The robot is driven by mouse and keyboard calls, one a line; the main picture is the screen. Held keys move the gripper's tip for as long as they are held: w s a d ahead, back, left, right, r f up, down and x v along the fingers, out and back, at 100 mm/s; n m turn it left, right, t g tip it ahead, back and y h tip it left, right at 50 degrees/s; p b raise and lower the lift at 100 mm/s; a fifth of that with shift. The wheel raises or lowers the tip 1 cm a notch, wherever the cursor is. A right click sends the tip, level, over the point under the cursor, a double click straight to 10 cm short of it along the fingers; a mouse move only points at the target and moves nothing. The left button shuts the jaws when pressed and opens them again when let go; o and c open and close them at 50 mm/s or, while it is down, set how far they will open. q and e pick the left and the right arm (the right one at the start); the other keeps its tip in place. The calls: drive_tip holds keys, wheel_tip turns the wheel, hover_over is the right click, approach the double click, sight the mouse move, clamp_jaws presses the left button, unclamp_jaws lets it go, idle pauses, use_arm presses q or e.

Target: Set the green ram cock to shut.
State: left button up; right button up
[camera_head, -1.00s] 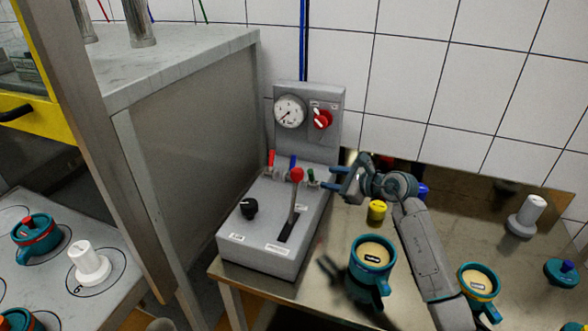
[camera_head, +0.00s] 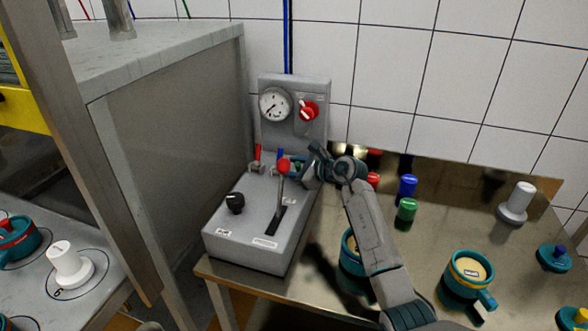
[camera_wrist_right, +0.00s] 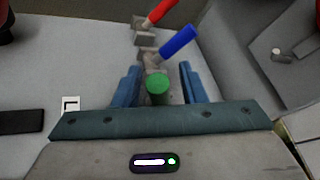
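The green ram cock (camera_wrist_right: 157,88) shows in the right wrist view as a green handle with its round end towards the camera. It lies between the two blue fingers of my right gripper (camera_wrist_right: 160,80), with a gap on either side. In the head view my right gripper (camera_head: 308,166) is at the back right of the grey control box (camera_head: 235,222) and mostly hides the green cock. My right gripper is open. My left gripper is not in view.
A blue cock (camera_wrist_right: 178,44) and a red cock (camera_wrist_right: 158,13) stand beyond the green one. A red-knobbed lever (camera_head: 283,166) rises close to the left of my gripper. Behind are a gauge (camera_head: 275,104) and red knob (camera_head: 308,111). Moulds (camera_head: 467,275) stand on the right-hand table.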

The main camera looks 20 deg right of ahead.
clamp_jaws()
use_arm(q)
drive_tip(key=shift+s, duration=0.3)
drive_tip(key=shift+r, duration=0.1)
use_arm(e)
drive_tip(key=shift+w+d+r+m+g+p, duration=0.25)
drive_tip(key=shift+w+m+g+p, duration=0.1)
drive_tip(key=shift+m+g+p, duration=0.25)
drive_tip(key=shift+w+d+m+g+y, duration=0.25)
drive_tip(key=shift+m+g+y, duration=0.15)
drive_tip(key=shift+m, duration=0.2)
drive_tip(key=shift+w+d+f+m+g+y+b, duration=0.2)
drive_tip(key=shift+w+m+g, duration=0.1)
drive_tip(key=shift+m+g, duration=0.2)
drive_tip(key=shift+w+d+f+m+g+y+b, duration=0.1)
drive_tip(key=shift+w+m+g+y, duration=0.15)
drive_tip(key=shift+m+g, duration=0.2)
use_arm(q)
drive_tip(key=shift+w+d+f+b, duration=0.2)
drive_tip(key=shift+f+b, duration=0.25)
drive_tip(key=shift+b, duration=0.15)
use_arm(e)
drive_tip(key=shift+w+d+f+m+g+y, duration=0.1)
drive_tip(key=shift+w+d+m+g+y, duration=0.25)
drive_tip(key=shift+m+g, duration=0.4)
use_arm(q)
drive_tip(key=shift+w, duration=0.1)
use_arm(e)
drive_tip(key=shift+a, duration=0.1)
